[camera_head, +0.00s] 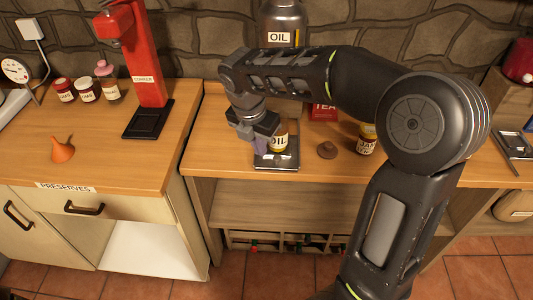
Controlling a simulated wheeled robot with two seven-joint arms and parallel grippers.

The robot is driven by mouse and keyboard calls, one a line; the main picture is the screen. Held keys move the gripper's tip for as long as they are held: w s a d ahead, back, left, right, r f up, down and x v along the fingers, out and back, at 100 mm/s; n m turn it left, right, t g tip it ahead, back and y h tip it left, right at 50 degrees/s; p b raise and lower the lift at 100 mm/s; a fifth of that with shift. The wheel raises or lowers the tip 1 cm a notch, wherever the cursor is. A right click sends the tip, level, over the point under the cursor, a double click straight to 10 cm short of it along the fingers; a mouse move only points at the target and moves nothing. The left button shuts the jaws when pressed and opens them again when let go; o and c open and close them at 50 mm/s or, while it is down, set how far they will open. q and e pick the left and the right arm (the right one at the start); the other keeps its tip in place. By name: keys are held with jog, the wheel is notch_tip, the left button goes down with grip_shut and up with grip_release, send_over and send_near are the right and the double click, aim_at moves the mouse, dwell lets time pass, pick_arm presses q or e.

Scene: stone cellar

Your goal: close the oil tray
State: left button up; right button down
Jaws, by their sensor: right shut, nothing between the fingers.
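The oil tray (289,161) is a small dark, flat piece with a pale edge, at the front of the middle wooden counter. A small jar labelled OIL (281,142) is at the tray, partly hidden by my gripper. Behind, a large metal container labelled OIL (283,18) stands against the wall, its lower part hidden by my arm. My right gripper (260,146) points down at the tray's left side, shut and empty. I cannot tell whether it touches the tray or jar, or how far out the tray is. My left gripper is out of view.
A brown knob-like lid (327,150), a labelled jar (367,142) and a red TEA tin (323,109) stand right of the tray. A red corker (147,55), an orange funnel (62,149) and several jars occupy the left counter. An open shelf (280,205) lies below.

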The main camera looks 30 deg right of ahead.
send_near(274, 168)
notch_tip(274, 168, down, 4)
jog(key=s+a, duration=0.1)
jog(key=a, duration=0.2)
jog(key=shift+w+d+f+p, duration=0.1)
jog(key=shift+w+d+p, duration=0.15)
jog(key=shift+d, duration=0.4)
jog(key=shift+w+d+f+p, duration=0.1)
jog(key=shift+w+d+p, duration=0.15)
jog(key=shift+d, duration=0.45)
jog(key=shift+w+d+p, duration=0.15)
jog(key=shift+w+d, duration=0.1)
jog(key=shift+d, duration=0.4)
